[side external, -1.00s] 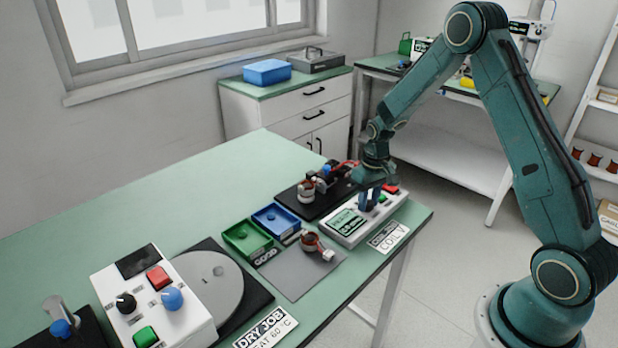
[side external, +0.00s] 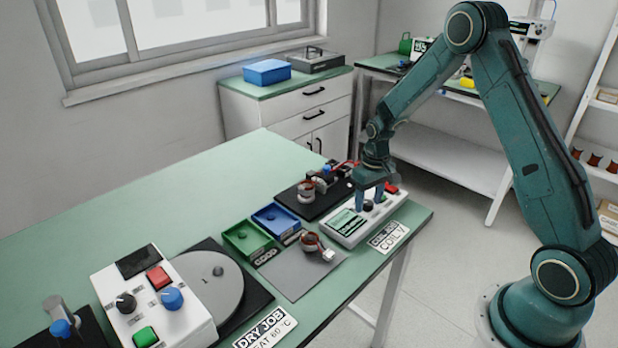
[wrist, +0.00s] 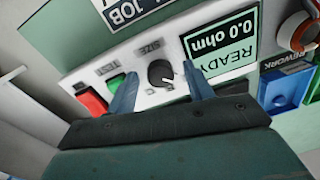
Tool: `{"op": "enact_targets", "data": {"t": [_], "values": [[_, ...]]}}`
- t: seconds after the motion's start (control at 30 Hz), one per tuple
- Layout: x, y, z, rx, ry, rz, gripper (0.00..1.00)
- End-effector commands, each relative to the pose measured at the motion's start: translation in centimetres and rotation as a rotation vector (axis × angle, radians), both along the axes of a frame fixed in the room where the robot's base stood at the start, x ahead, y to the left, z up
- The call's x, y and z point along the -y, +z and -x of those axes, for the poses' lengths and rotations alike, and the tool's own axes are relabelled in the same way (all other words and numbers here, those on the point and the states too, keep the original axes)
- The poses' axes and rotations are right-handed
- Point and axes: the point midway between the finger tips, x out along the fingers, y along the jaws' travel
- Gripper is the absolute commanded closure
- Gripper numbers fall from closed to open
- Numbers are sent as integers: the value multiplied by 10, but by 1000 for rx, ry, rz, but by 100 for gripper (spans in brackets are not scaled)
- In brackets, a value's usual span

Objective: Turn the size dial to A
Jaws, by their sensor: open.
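The size dial is a black round knob (wrist: 161,73) on the white tester, with a light pointer mark; the small letters around it are too blurred to read. The word SIZE is printed beside it. In the side view the dial (side external: 367,205) sits on the tester (side external: 345,232) near the right table end. My gripper (wrist: 160,90) is open, with one blue finger on each side of the dial; I cannot tell whether they touch it. In the side view my gripper (side external: 369,200) points down at the dial.
The tester's screen (wrist: 222,44) reads READY and 0.0 ohm. A green TEST button (wrist: 115,82) and a red button (wrist: 92,102) lie beside the dial. Blue (side external: 277,219) and green (side external: 247,238) bins stand left.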

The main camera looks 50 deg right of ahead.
Motion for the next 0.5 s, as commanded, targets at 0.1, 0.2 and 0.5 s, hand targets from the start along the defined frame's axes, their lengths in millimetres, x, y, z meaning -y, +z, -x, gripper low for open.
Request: {"op": "enact_targets", "data": {"t": [0.1, 0.2, 0.5], "values": [[0, 5, 0, 2, 0, 0, 48], [1, 12, 0, 2, 0, 0, 48], [2, 55, -1, 5, -1, 2, 48]]}}
